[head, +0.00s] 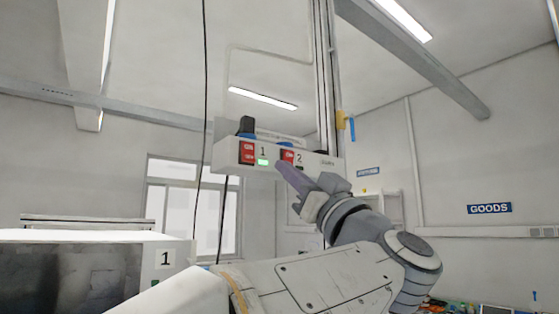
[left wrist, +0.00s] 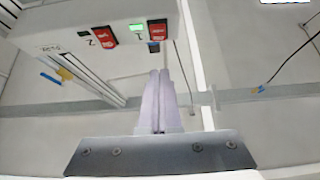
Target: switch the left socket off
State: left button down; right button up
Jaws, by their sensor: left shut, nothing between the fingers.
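The pale socket box (head: 225,158) hangs ahead, with red switches by the numbers 1 and 2. The left socket's switch (head: 247,152) is beside the 1, and its green light (head: 263,162) is lit. It also shows in the inverted left wrist view (left wrist: 157,30). The right switch (head: 287,155) is partly covered by my gripper in the head view and shows in the left wrist view (left wrist: 104,35). My left gripper (head: 282,166) is shut and empty, its purple fingertips (left wrist: 159,73) close before the box. Whether they touch it cannot be told. My right gripper is out of view.
A black plug (head: 246,126) stands on top of the box above switch 1. Dark cables (head: 206,80) hang to the left. A vertical rail (head: 325,90) rises behind the box. A cabinet marked 1 (head: 165,260) stands at lower left.

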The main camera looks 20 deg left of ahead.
aim_at(249, 151)
pick_arm(q)
jog(key=p+x, duration=0.1)
jog(key=x, duration=0.2)
jog(key=f+p+x, duration=0.1)
jog(key=p+x, duration=0.1)
jog(key=x, duration=0.2)
jog(key=a+p+x, duration=0.1)
jog(key=p+x, duration=0.1)
jog(key=x, duration=0.1)
jog(key=shift+w+a+f, duration=0.1)
jog(key=shift+w+f, duration=0.15)
jog(key=shift+w, duration=0.2)
jog(key=shift+w+a+f, duration=0.15)
jog(key=shift+w+a, duration=0.05)
jog(key=shift+a, duration=0.05)
